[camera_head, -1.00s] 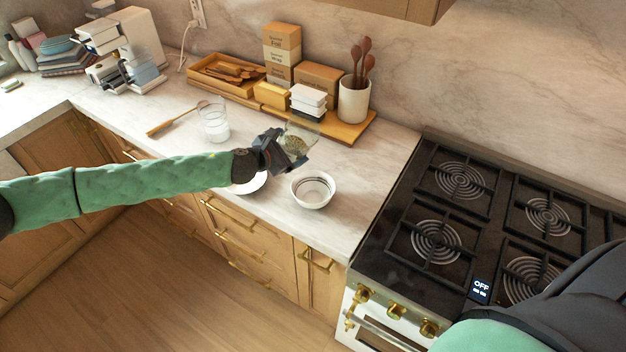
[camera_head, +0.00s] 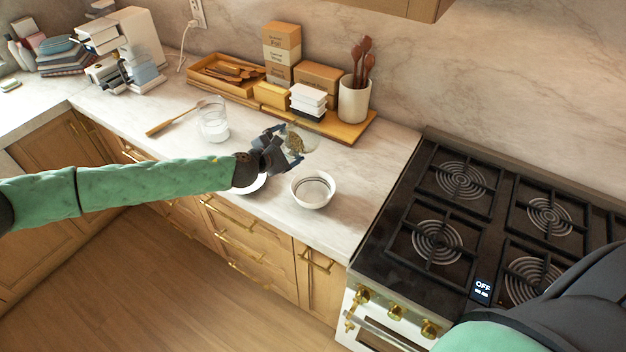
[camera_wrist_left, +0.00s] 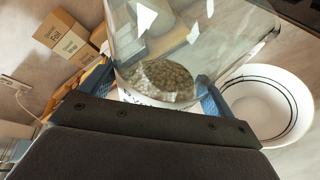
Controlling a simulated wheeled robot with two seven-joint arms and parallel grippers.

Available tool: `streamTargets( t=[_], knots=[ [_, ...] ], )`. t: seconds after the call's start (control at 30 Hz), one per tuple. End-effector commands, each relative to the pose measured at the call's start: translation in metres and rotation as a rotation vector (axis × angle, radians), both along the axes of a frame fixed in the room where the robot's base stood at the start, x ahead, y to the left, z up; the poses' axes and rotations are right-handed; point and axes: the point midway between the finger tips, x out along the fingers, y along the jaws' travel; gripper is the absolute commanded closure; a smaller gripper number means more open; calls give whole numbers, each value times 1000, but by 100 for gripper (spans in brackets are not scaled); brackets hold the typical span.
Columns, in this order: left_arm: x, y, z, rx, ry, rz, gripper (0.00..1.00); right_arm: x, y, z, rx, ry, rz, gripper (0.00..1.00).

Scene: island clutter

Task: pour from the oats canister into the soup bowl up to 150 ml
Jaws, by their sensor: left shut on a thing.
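The oats canister (camera_head: 297,140) is clear, with a greenish-brown grainy mass inside. My left gripper (camera_head: 283,147) is shut on it and holds it above the counter, tilted with its top leaning right. In the left wrist view the canister (camera_wrist_left: 160,78) fills the top middle, its grains gathered at the end near the jaws. The soup bowl (camera_head: 313,190) is white with dark rings, upright on the counter, just right of and nearer than the canister. In the left wrist view the bowl (camera_wrist_left: 268,108) shows no grains on its visible inside. My right gripper is out of view.
A white dish (camera_head: 251,184) is partly hidden under my left wrist. A wooden board (camera_head: 345,131) with boxes and a utensil crock (camera_head: 354,99) is behind. The stove (camera_head: 440,240) is right.

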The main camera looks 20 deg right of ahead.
Motion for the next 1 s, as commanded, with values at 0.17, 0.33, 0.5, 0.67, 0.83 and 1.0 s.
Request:
streamTargets(
  t=[0.17, 0.33, 0.5, 0.67, 0.83, 1.0],
  knots=[
    [0, 0, 1, -1, 1, 0, 39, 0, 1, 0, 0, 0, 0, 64],
    [1, 0, -1, 11, -31, -1, 39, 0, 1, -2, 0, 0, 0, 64],
    [4, 1, -3, 47, -129, 0, 39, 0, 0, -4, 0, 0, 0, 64],
    [4, 1, -2, 48, -132, -1, 39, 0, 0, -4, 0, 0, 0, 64],
    [4, 1, -2, 47, -132, 0, 39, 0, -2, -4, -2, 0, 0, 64],
    [4, 1, -6, 66, -182, -1, 39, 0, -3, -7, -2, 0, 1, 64]
  ],
)
